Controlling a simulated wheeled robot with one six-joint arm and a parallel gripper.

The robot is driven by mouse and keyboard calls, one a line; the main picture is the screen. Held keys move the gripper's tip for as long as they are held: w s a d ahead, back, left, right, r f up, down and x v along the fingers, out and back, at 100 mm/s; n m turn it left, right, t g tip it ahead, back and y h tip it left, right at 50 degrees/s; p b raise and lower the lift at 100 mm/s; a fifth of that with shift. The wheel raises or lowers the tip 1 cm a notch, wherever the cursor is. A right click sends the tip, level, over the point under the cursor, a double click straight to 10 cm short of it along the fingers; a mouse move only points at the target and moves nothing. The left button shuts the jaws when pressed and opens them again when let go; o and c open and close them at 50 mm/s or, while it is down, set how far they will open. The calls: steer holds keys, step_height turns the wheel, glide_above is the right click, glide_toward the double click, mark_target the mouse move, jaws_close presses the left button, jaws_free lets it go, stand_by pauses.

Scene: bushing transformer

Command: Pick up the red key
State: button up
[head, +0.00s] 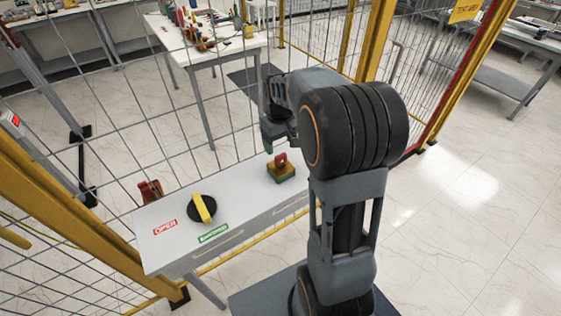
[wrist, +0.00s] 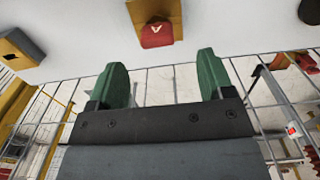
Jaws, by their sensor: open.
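The red key (head: 280,160) stands upright on a small yellow and green block at the right part of the white table (head: 240,183). In the wrist view the red key (wrist: 158,34) shows at the top middle, against a yellow plate. My gripper (head: 268,138) is above and a little to the left of the key in the head view, partly hidden by my arm. In the wrist view its two green fingers (wrist: 162,68) are spread wide. Nothing is between them, and the key lies beyond the tips, roughly centred between them.
A black disc with a yellow handle (head: 201,209) sits on the table's left part, near a red OPEN label (head: 165,228) and a green label (head: 213,234). Another red part (head: 150,190) is at the table's left end. A wire fence (head: 110,120) runs behind the table.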

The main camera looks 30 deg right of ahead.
mark_target(281, 155)
steer(key=shift+w+d+f+p, duration=0.1)
steer(key=shift+f+p, duration=0.25)
steer(key=shift+f, duration=1.3)
steer(key=shift+d+f+p, duration=0.1)
steer(key=shift+f+p, duration=0.25)
steer(key=shift+f, duration=1.25)
steer(key=shift+c, duration=0.3)
steer(key=c, duration=0.9)
steer(key=shift+r, duration=0.15)
steer(key=shift+c, duration=0.2)
